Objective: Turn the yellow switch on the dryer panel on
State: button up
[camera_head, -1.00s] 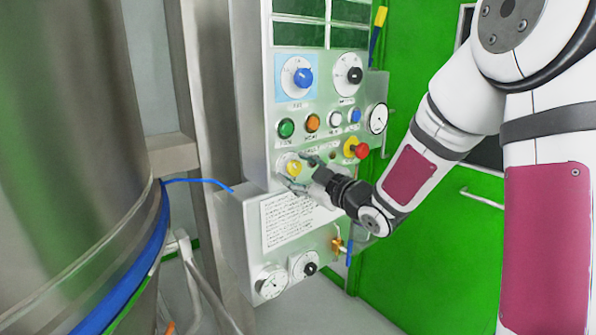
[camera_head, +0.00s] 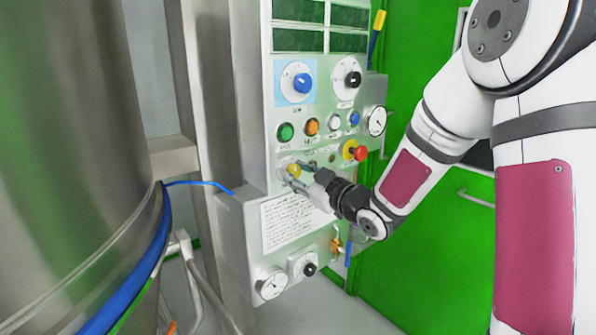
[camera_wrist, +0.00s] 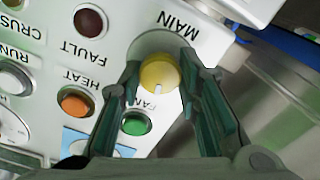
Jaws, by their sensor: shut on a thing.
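The yellow switch (camera_head: 294,170) is a round knob on the dryer panel (camera_head: 312,140), low on its left side. In the wrist view the yellow switch (camera_wrist: 159,76) sits by the label "MAIN", with a pale pointer mark toward the lower edge of its face. My gripper (camera_head: 297,174) reaches it from the lower right. In the wrist view the fingers of my gripper (camera_wrist: 162,80) lie on both sides of the knob, shut on it. Part of the knob's sides is hidden by the fingers.
Close by are a green button (camera_head: 286,132), an orange button (camera_head: 312,127) and a red emergency knob (camera_head: 360,154). Blue (camera_head: 302,83) and black (camera_head: 353,79) dials sit above. A large steel vessel (camera_head: 75,150) stands left.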

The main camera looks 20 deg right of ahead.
jog(key=m+p, duration=0.3)
jog(key=m, duration=0.2)
jog(key=shift+r, duration=0.1)
jog(key=shift+m+p, duration=1.4)
jog(key=shift+m, duration=0.7)
jog(key=o, duration=1.1)
jog(key=shift+o, duration=0.2)
jog(key=v, duration=1.2)
jog(key=shift+d, duration=0.1)
